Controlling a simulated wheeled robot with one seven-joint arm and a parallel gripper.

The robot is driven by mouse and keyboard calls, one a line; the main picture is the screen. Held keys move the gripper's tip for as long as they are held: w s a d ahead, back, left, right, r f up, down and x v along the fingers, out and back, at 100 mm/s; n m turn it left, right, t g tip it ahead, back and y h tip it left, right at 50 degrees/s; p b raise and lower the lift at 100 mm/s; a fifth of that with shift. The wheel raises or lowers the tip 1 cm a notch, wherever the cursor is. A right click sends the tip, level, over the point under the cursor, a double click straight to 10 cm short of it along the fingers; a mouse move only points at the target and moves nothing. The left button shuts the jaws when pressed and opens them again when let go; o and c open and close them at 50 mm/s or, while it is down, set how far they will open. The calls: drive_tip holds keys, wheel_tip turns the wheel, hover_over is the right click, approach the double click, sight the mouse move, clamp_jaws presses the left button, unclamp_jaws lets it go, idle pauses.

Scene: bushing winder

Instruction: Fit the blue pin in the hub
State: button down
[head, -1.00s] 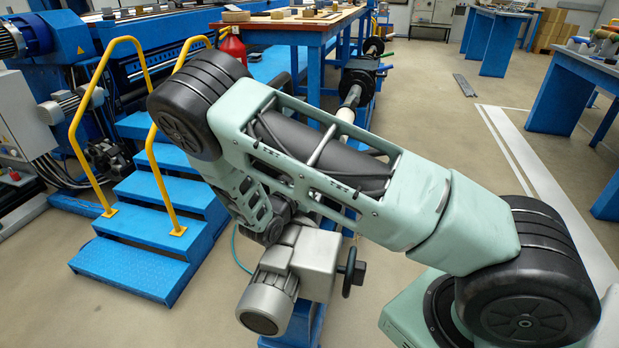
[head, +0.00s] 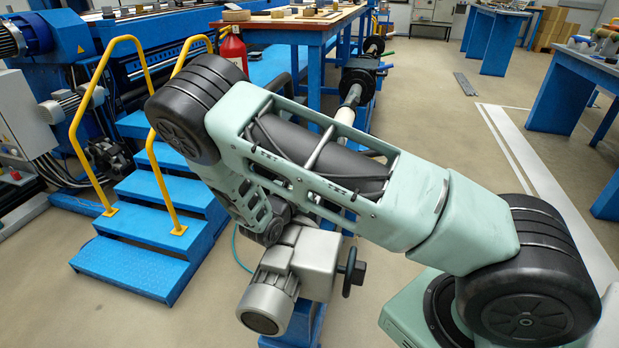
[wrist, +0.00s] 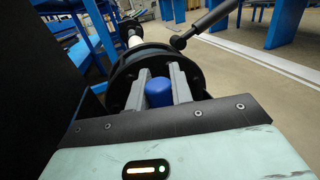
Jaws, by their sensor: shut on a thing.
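In the wrist view, my gripper (wrist: 157,76) shows as two grey fingers, one on each side of the blue pin (wrist: 159,92). The gripper is shut on the pin, whose rounded blue end faces the camera. Just beyond the fingertips is a black round flange with holes, which looks like the hub (wrist: 122,68). The pin's far end is hidden, so I cannot tell whether it is inside the hub or only in front of it. In the head view my arm hides the gripper, the pin and the near flange.
A shaft with a pale section (head: 346,116) runs back from the hub to another black flange (head: 358,80). A grey motor and gearbox (head: 290,275) with a black handwheel (head: 352,272) stands below my arm. Blue steps (head: 135,268) with yellow rails are at left; open floor is at right.

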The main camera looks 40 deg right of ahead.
drive_tip(key=shift+f, duration=0.35)
idle(0.6)
